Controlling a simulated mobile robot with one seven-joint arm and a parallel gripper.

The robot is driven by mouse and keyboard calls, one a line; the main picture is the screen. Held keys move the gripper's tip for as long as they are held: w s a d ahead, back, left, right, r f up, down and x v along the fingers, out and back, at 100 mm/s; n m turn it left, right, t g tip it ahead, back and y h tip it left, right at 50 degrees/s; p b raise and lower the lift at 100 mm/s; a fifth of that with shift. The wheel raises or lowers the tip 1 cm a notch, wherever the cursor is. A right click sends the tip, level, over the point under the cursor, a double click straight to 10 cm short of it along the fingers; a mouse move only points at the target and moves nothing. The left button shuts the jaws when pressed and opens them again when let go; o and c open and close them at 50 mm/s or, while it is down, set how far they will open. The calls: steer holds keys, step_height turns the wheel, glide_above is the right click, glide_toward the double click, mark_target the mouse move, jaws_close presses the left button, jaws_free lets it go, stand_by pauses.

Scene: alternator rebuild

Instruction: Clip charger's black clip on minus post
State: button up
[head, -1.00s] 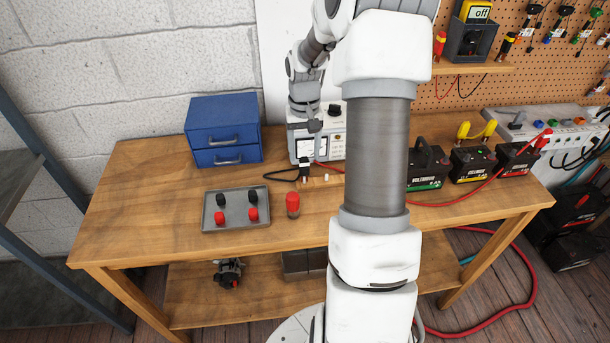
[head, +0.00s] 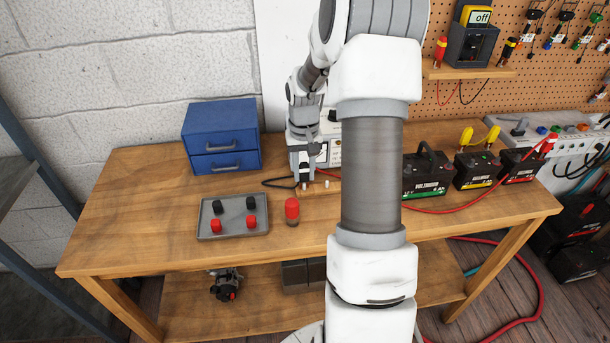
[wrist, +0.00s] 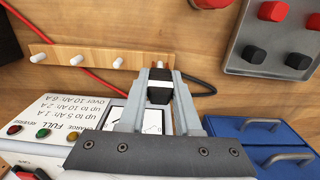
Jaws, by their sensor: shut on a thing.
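My gripper (head: 305,172) is shut on the black clip (wrist: 160,86), which sits between the two fingers in the wrist view. The clip is still at the right end of the wooden peg strip (wrist: 95,57); I cannot tell whether it touches the strip. Its black cable (head: 276,182) loops left on the bench. The charger (head: 335,152) is behind my gripper, partly hidden by my arm. A red clip (head: 548,143) is at the rightmost battery, with a red label (head: 520,166). No minus post can be made out clearly.
Batteries with a yellow label (head: 475,170) and a green label (head: 424,176) stand on the right. A tray (head: 232,234) with black and red caps, a red-topped bottle (head: 292,210) and blue drawers (head: 221,138) are left. The red cable (head: 440,210) crosses the bench. Bench front left is clear.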

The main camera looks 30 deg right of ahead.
mark_target(304, 164)
steer(key=shift+r+p, duration=1.55)
steer(key=shift+r, duration=0.5)
steer(key=shift+f, duration=0.1)
